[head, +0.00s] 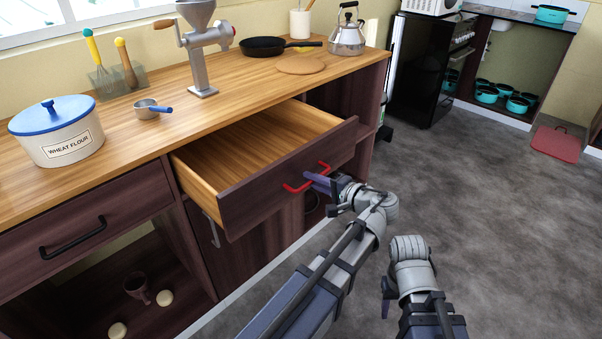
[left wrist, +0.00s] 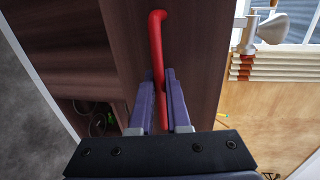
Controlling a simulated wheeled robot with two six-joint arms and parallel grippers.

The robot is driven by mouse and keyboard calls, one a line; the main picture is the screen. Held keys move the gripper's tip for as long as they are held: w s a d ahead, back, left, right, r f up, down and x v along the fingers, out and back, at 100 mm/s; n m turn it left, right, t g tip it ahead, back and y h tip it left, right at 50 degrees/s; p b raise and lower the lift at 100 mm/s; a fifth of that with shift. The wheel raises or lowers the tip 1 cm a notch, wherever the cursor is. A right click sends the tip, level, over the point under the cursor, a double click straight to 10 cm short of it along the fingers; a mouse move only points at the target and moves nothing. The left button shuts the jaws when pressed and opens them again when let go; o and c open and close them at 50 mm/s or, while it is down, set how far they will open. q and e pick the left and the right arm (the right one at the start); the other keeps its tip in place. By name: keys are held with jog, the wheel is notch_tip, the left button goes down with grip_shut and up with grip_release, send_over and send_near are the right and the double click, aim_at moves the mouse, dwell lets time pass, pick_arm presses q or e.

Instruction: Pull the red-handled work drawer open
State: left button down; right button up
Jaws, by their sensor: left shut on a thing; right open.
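The work drawer (head: 283,182) under the wooden counter is pulled well out, and its bare wooden inside shows in the head view. Its red handle (head: 298,187) is on the dark front panel; the handle also shows in the left wrist view (left wrist: 157,50). My left gripper (head: 318,181) is shut on the red handle, with its two purple fingers either side of the bar in the left wrist view (left wrist: 158,95). My right gripper (head: 386,295) is open and empty, low over the grey floor, apart from the drawer.
A closed drawer with a black handle (head: 72,238) is at the left. On the counter stand a flour canister (head: 57,138), a blue-handled measuring cup (head: 149,107), a grinder (head: 200,50), a pan (head: 265,46) and a kettle (head: 347,38).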

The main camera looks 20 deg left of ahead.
pick_arm(q)
jog(key=shift+s+d, duration=0.3)
jog(key=shift+d, duration=0.35)
pick_arm(e)
jog(key=shift+s+d, duration=0.1)
jog(key=shift+d, duration=0.15)
pick_arm(q)
jog(key=c, duration=0.9)
grip_release()
